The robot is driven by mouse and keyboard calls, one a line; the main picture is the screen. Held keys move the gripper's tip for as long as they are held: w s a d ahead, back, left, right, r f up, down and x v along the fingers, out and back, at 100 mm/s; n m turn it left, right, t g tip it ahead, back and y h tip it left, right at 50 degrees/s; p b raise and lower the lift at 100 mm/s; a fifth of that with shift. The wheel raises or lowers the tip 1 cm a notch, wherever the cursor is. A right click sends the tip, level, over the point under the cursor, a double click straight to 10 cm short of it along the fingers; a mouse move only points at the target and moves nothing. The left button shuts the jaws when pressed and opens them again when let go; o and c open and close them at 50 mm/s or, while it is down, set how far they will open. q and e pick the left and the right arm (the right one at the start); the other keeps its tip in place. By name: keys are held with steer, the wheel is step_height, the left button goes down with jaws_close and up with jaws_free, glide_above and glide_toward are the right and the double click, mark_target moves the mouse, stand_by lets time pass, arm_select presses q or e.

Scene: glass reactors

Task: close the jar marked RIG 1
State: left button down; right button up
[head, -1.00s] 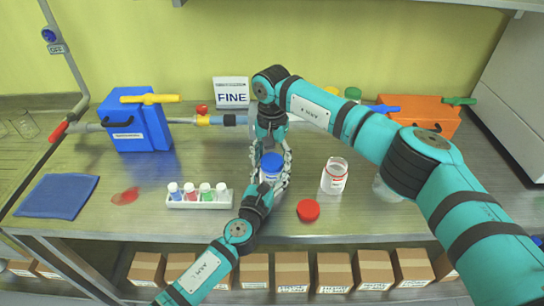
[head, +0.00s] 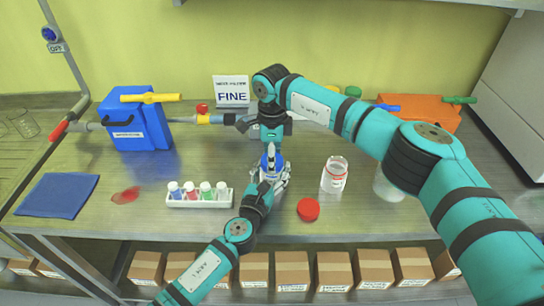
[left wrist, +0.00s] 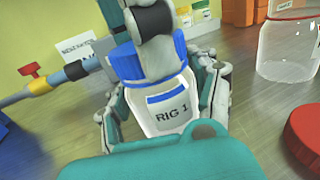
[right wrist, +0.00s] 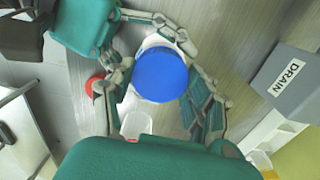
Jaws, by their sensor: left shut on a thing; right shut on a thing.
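The jar marked RIG 1 (left wrist: 170,116) stands upright in the left wrist view, with a blue lid (left wrist: 125,66) on its mouth. From above, the lid (right wrist: 161,75) hides most of the jar in the right wrist view. My left gripper (head: 271,181) is shut around the jar body from the front, with a finger on each side. My right gripper (right wrist: 158,105) comes down from above and is shut on the blue lid. I cannot tell how tightly the lid sits on the jar.
A clear jar (head: 334,176) stands open to the right, with a red lid (head: 308,209) in front of it. A rack of small capped vials (head: 199,203) is at the left. A blue box (head: 135,125) and a FINE sign (head: 231,91) stand behind.

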steer(key=m, duration=1.2)
steer(key=shift+m, duration=0.3)
steer(key=m, duration=1)
steer(key=shift+w+m, duration=0.1)
steer(key=shift+m, duration=0.3)
steer(key=o, duration=1.3)
steer(key=shift+r, duration=2.25)
